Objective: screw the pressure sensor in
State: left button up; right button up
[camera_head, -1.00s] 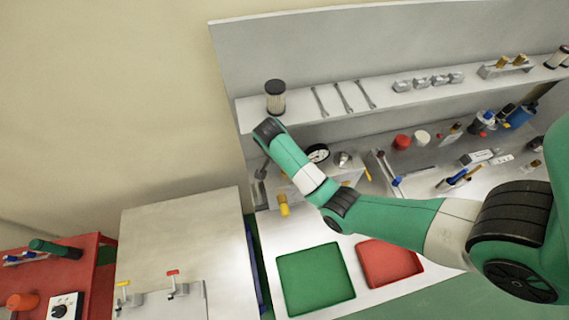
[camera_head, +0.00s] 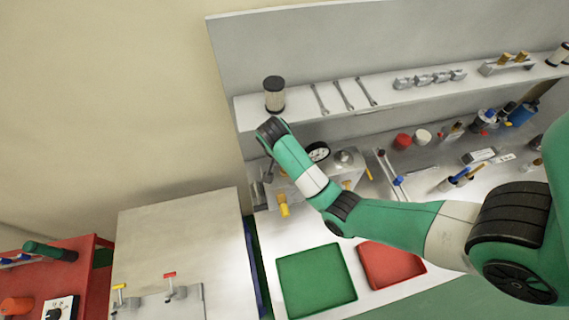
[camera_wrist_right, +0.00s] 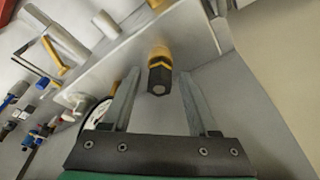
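A yellow and black hexagonal-ended part (camera_wrist_right: 159,76), which looks like the pressure sensor, sticks out from the side of a grey block (camera_wrist_right: 130,52) in the right wrist view. My right gripper (camera_wrist_right: 160,85) is open, with one finger on each side of this part and visible gaps to it. How far the part is seated in the block cannot be told. In the head view my right gripper (camera_head: 267,172) is at the block's left end, mostly hidden by my wrist. My left gripper is not in view.
A dial gauge (camera_head: 318,152) and a yellow fitting (camera_head: 283,206) are close to my right gripper. A shelf above holds a dark-capped cylinder (camera_head: 274,94) and wrenches (camera_head: 343,96). Green (camera_head: 316,280) and red (camera_head: 391,264) trays lie in front.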

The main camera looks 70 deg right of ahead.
grip_shut()
jog(key=shift+r+m+p, duration=0.15)
jog(key=shift+m+p, duration=0.55)
jog(key=m+g+p, duration=0.1)
jog(key=m, duration=0.2)
jog(key=shift+w+d+m+p, duration=0.1)
jog(key=shift+w+m+p, duration=0.05)
jog(key=shift+m+p, duration=0.15)
jog(key=shift+f+m+b, duration=0.35)
jog(key=shift+m+b, duration=0.05)
jog(key=shift+b, duration=0.05)
jog(key=shift+m+g+y, duration=0.3)
jog(key=shift+r+m+b, duration=0.15)
jog(key=shift+m+b, duration=0.15)
jog(key=shift+m, duration=0.5)
jog(key=shift+o, duration=1.1)
grip_release()
jog(key=shift+c, duration=0.8)
